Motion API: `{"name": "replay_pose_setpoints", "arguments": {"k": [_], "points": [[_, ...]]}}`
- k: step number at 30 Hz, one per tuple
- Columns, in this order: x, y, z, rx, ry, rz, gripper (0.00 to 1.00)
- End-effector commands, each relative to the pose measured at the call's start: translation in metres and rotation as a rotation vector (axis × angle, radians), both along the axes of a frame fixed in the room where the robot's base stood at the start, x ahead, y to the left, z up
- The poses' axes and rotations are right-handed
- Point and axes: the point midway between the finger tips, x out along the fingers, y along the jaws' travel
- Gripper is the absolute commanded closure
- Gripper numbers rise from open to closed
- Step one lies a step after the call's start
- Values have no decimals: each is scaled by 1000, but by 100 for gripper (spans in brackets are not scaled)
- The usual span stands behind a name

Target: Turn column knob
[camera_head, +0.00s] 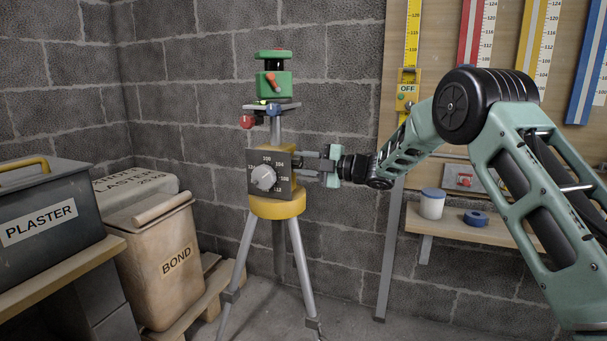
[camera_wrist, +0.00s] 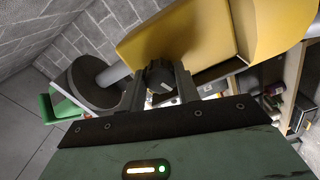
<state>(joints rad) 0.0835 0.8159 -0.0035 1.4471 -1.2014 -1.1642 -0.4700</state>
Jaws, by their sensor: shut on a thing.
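A tripod stands by the block wall in the head view, with a yellow housing (camera_head: 277,207) and a dark dial plate with a grey knob (camera_head: 264,177) facing me. My gripper (camera_head: 304,163) reaches in from the right to the housing's right side. In the wrist view, a black knob (camera_wrist: 160,79) with a pale mark sits against the yellow housing (camera_wrist: 180,40). My gripper's two fingers (camera_wrist: 160,88) are on either side of it, shut on it. In the head view this black knob is hidden at the fingertips.
A green laser head (camera_head: 273,83) tops the tripod, above red and blue knobs (camera_head: 247,122). A dark PLASTER box (camera_head: 40,222) and a BOND bin (camera_head: 165,255) stand left. A shelf (camera_head: 475,232) with a white jar (camera_head: 432,204) and blue tape roll (camera_head: 475,217) is below my arm.

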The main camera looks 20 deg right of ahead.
Motion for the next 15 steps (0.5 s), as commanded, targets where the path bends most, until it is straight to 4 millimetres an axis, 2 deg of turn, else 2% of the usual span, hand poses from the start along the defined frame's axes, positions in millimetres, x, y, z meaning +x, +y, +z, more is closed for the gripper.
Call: {"name": "replay_pose_setpoints", "arguments": {"k": [1, 15], "points": [[-1, 0, -7, -29, -36, 1, 91], [0, -1, -6, -282, -383, 0, 91]]}}
